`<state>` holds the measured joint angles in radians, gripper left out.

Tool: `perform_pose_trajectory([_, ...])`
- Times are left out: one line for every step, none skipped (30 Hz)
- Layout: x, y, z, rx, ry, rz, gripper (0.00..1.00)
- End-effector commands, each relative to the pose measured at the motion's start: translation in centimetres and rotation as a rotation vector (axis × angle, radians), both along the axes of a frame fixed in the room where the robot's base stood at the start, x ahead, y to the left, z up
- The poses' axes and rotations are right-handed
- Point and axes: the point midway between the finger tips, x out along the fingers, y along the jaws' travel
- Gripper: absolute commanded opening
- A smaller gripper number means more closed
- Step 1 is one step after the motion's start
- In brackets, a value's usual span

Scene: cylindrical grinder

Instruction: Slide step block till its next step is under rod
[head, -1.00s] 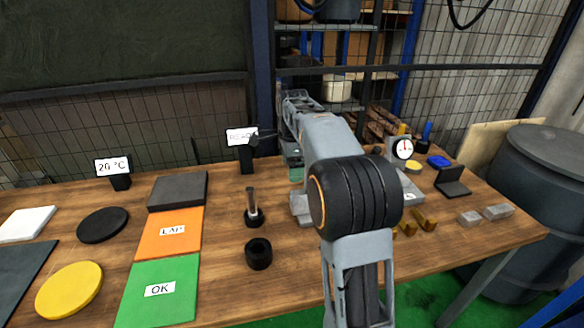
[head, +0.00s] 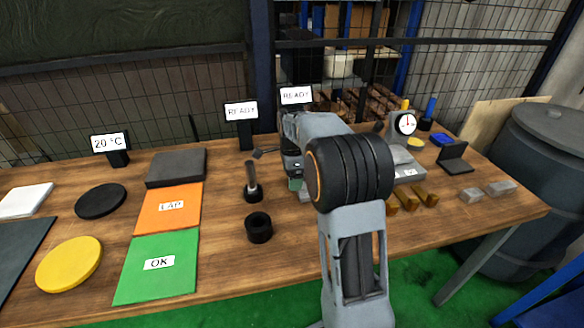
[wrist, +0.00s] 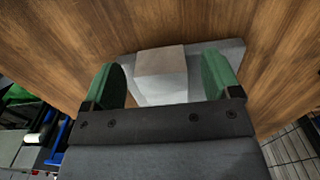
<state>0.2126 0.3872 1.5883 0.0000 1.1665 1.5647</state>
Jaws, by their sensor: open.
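In the wrist view a grey block with a brownish top (wrist: 161,60) stands on a flat grey plate (wrist: 230,48). It appears to be the step block, but its steps cannot be made out. My gripper (wrist: 163,75) is open, with one green finger on each side of the block; contact is not visible. In the head view my gripper (head: 293,178) is low over the table, and my arm hides the block. A dial gauge (head: 404,123) stands right of my arm. No rod over the block is visible in either view.
A metal pin in a black holder (head: 252,185) and a black ring (head: 259,227) stand left of my gripper. Brass pieces (head: 425,196) and small grey blocks (head: 501,188) lie to the right. READY signs (head: 241,112) stand behind. The front table edge is mostly clear.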

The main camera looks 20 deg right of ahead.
Motion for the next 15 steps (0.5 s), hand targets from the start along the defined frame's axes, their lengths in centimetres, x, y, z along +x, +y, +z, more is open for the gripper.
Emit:
perform_pose_trajectory([-0.01,0.00,-0.41,0.000,0.000,0.000,0.83])
perform_pose_trajectory([-0.01,0.00,-0.55,0.000,0.000,0.000,0.83])
perform_pose_trajectory([-0.01,0.00,-0.71,0.000,0.000,0.000,0.83])
perform_pose_trajectory([-0.01,0.00,-0.80,0.000,0.000,0.000,0.83])
perform_pose_trajectory([-0.01,0.00,-0.88,0.000,0.000,0.000,0.83])
perform_pose_trajectory([-0.01,0.00,-0.95,0.000,0.000,0.000,0.83])
perform_pose_trajectory([-0.01,0.00,-0.99,0.000,0.000,0.000,0.83])
perform_pose_trajectory([-0.01,0.00,-1.01,0.000,0.000,0.000,0.83])
perform_pose_trajectory([-0.01,0.00,-1.03,0.000,0.000,0.000,0.83])
perform_pose_trajectory([0.00,0.00,-1.04,0.000,0.000,0.000,0.83])
perform_pose_trajectory([0.00,0.00,-1.04,0.000,0.000,0.000,0.83])
perform_pose_trajectory([0.00,0.00,-1.03,0.000,0.000,0.000,0.83])
perform_pose_trajectory([0.00,0.00,-1.03,0.000,0.000,0.000,0.83])
perform_pose_trajectory([0.00,0.00,-1.03,0.000,0.000,0.000,0.83])
perform_pose_trajectory([0.00,0.00,-1.03,0.000,0.000,0.000,0.83])
